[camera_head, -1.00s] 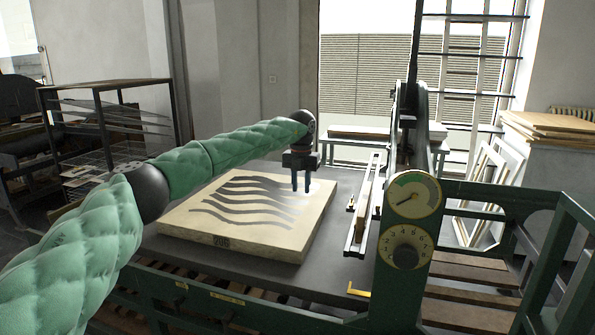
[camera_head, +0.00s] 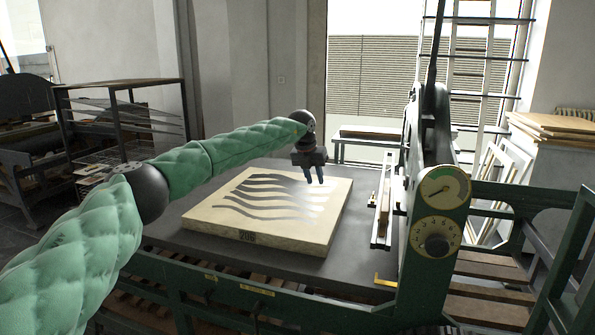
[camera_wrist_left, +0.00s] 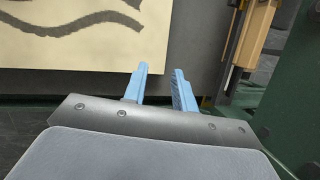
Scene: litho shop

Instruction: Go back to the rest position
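My left gripper (camera_head: 316,179) is above the far right part of the litho stone, with no object between its fingers. In the left wrist view its two blue fingers (camera_wrist_left: 160,85) stand apart, with the stone's edge and the dark press bed beyond them. My left arm reaches in from the left, stretched out over the press. The pale stone (camera_head: 290,236) lies flat on the press bed (camera_head: 345,262) and has dark wavy bands on top and a number on its front side. My right gripper is not in view.
The press side frame with a gauge and dial (camera_head: 437,215) stands just right of the bed. A wooden bar (camera_head: 383,205) lies along the bed's right side. A rack (camera_head: 120,115) stands at the back left. Boards (camera_head: 550,130) are stacked at the right.

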